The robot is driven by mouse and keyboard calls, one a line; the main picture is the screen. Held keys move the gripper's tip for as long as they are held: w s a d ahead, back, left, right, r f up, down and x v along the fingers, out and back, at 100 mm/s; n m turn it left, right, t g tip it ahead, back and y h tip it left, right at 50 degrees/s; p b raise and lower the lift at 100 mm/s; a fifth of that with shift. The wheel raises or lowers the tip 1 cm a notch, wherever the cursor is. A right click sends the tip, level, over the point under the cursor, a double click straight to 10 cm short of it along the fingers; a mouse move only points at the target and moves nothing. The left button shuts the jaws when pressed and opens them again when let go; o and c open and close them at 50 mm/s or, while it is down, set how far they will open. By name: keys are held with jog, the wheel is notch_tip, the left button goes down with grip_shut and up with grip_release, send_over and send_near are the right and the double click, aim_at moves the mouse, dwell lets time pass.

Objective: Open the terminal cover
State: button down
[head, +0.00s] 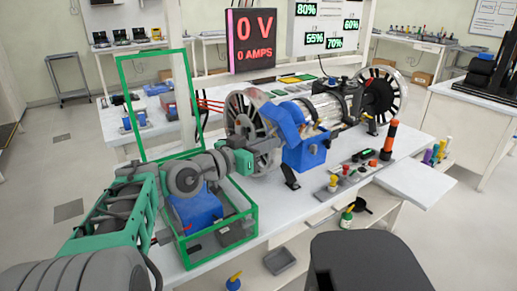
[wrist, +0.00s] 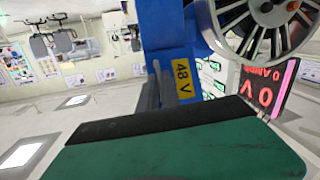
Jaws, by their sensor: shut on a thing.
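A blue terminal box (head: 303,153) sits on the near side of the motor on the bench. In the wrist view its blue face (wrist: 170,30) carries a yellow "48 V" label (wrist: 183,77), with a grey bar beside it. I take the terminal cover to be part of this blue piece; its edges and hinge are not clear. My gripper (head: 250,160) reaches in from the left and meets the left side of the blue box. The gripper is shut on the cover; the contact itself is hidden.
A green-framed box (head: 240,210) with its lid frame (head: 122,105) raised stands under my arm. Spoked wheels (head: 380,97) flank the motor. A display (head: 251,40) reads 0 V, 0 amps. An orange-topped post (head: 390,138) and small knobs stand to the right.

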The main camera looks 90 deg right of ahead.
jog(key=shift+s+f, duration=0.1)
jog(key=shift+f, duration=0.1)
jog(key=c, duration=1.6)
grip_release()
jog(key=shift+r, duration=0.1)
jog(key=v, duration=0.7)
jog(key=shift+w+a, duration=0.25)
